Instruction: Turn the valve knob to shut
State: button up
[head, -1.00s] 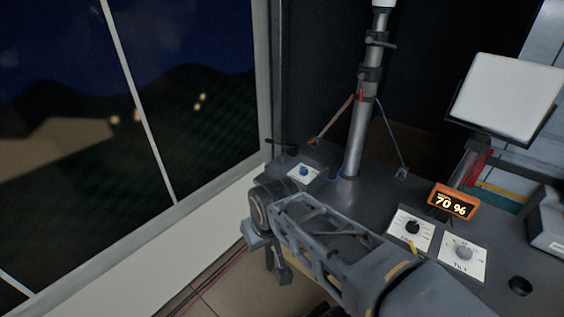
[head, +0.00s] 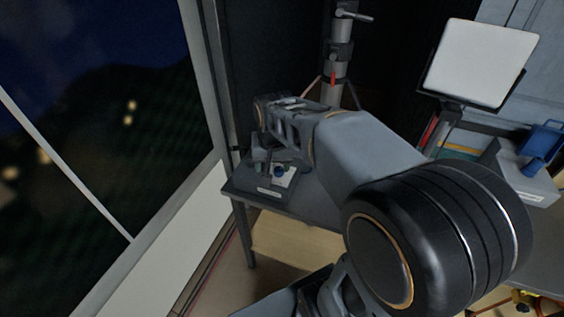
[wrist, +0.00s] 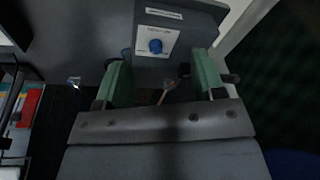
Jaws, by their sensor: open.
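The blue valve knob (wrist: 155,46) sits on a white plate (wrist: 172,36) on a dark grey box (wrist: 200,17). In the wrist view it lies just beyond my gripper (wrist: 169,66), between the lines of the two green fingers. The fingers are spread apart and hold nothing. In the head view the knob (head: 279,171) shows at the table's left end, with my gripper (head: 265,160) close beside it; my arm partly covers the area. The plate's print is too small to read.
A metal mast (head: 340,60) with clamps stands behind my arm. A white panel light (head: 481,62) and a grey box with a blue item (head: 530,165) are at the right. The window (head: 90,130) is at the left. My arm hides much of the table (head: 243,195).

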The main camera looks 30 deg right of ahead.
jog(key=w+d+m+g+p, duration=0.1)
jog(key=w+d+m, duration=0.2)
jog(key=w, duration=0.3)
jog(key=m+g+p, duration=0.1)
jog(key=m+p, duration=0.1)
jog(key=m, duration=0.2)
send_near(279, 169)
jog(key=shift+g, duration=0.3)
notch_tip(279, 169, down, 8)
jog(key=shift+w+r+p, duration=0.1)
jog(key=shift+w+p, duration=0.05)
jog(key=shift+p, duration=0.6)
jog(key=shift+f, duration=0.8)
jog(key=shift+c, duration=0.2)
jog(key=c, duration=0.9)
